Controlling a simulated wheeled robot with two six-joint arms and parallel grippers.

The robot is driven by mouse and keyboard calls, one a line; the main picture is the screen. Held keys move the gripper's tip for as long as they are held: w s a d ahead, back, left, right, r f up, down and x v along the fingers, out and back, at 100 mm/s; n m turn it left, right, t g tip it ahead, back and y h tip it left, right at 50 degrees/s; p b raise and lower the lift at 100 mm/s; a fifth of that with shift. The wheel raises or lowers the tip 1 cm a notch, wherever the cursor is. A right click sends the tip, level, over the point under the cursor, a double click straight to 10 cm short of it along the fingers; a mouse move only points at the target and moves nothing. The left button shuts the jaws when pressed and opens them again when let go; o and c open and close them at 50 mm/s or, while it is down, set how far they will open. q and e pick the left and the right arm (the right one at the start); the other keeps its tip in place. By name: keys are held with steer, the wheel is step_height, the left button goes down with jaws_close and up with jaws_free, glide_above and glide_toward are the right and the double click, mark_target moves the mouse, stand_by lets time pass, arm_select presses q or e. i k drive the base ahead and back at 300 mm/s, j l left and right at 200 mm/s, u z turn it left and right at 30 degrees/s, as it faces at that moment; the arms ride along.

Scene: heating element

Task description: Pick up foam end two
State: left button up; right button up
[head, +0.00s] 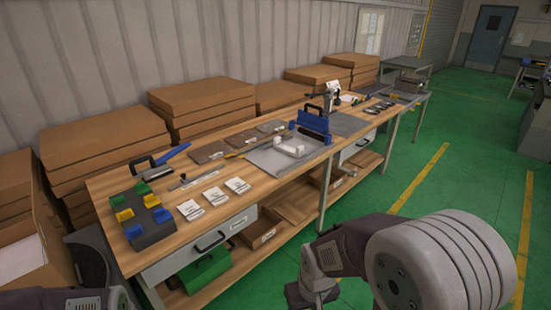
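White block-like pieces (293,147), which look like foam, sit on a grey plate (268,160) in the middle of the workbench, in front of a blue upright fixture (313,124). I cannot tell which piece is foam end two. My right arm comes in from the lower right. The dark part at its end, likely my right gripper (312,292), hangs in front of the bench, well apart from the white pieces; its fingers are not clear. Only part of my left arm shows at the bottom left; its gripper is out of view.
The wooden workbench (160,240) holds a dark block with yellow and blue pieces (148,222), white packets (214,196), brown pads (207,152) and hand tools. Stacked cardboard boxes (204,100) stand behind it. The green floor (463,150) at right is open.

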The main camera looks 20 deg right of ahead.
mark_target(298, 153)
steer(key=i+l+u, duration=0.2)
steer(key=i+l, duration=0.2)
steer(key=i+l+u, duration=0.2)
steer(key=i+l, duration=0.35)
steer(key=i+l+u, duration=0.15)
steer(key=i+l, duration=0.35)
steer(key=i+l+u, duration=0.2)
steer(key=i+l, duration=0.2)
steer(key=l, duration=0.3)
